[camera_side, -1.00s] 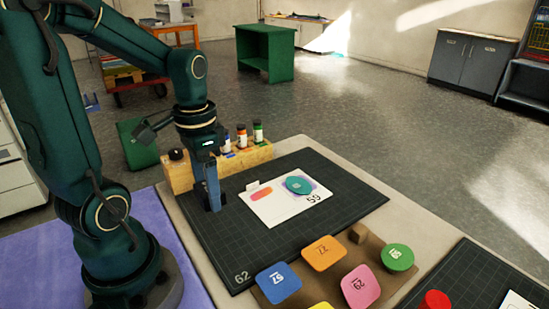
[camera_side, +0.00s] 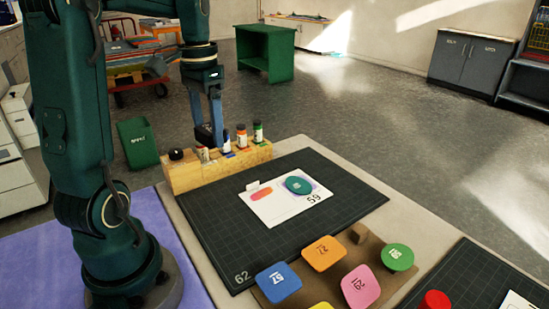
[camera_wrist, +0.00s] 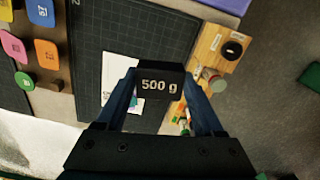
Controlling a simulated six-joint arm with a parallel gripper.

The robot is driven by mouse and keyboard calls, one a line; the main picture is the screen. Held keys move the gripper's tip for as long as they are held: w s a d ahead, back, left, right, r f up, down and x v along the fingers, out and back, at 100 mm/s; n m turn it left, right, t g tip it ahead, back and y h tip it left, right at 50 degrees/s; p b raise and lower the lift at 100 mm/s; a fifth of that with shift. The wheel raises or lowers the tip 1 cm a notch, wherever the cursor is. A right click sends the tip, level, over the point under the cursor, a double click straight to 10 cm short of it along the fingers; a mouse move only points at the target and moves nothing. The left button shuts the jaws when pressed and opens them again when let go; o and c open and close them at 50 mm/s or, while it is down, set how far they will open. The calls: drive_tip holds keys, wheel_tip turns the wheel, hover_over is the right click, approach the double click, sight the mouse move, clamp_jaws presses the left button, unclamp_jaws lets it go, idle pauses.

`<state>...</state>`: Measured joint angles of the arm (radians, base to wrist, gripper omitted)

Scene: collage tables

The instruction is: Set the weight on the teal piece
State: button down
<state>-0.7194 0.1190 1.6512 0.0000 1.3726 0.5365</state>
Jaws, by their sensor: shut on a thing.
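A black weight (camera_wrist: 159,84) marked "500 g" sits between the fingers of my gripper (camera_wrist: 165,95) in the wrist view. In the side view my gripper (camera_side: 210,128) is shut on the dark weight (camera_side: 204,134) and holds it in the air by the wooden rack. The round teal piece (camera_side: 298,185) lies on the white card (camera_side: 272,211) on the dark cutting mat, to the right of and nearer the camera than my gripper. In the wrist view the weight hides part of the card.
The wooden rack (camera_side: 183,178) with several capped bottles stands along the mat's far left edge. Several coloured numbered pieces, such as an orange one (camera_side: 323,252), lie on a brown board in front. The cutting mat (camera_side: 225,230) is clear around the card.

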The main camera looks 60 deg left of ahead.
drive_tip(key=w+d+f, duration=0.1)
drive_tip(key=w+f, duration=0.1)
drive_tip(key=w, duration=0.6)
drive_tip(key=w+d+f+m, duration=0.1)
drive_tip(key=w+d+f, duration=0.1)
drive_tip(key=w, duration=0.7)
drive_tip(key=shift+f, duration=0.25)
drive_tip(key=shift+d+f, duration=0.1)
drive_tip(key=shift+f, duration=0.05)
drive_tip(key=shift+w+d+f, duration=0.5)
drive_tip(key=shift+d+f, duration=0.05)
drive_tip(key=shift+f, duration=0.1)
drive_tip(key=shift+w+d+f+m, duration=0.2)
drive_tip(key=shift+d+f+m, duration=0.15)
drive_tip(key=shift+f, duration=0.2)
drive_tip(key=shift+f, duration=0.1)
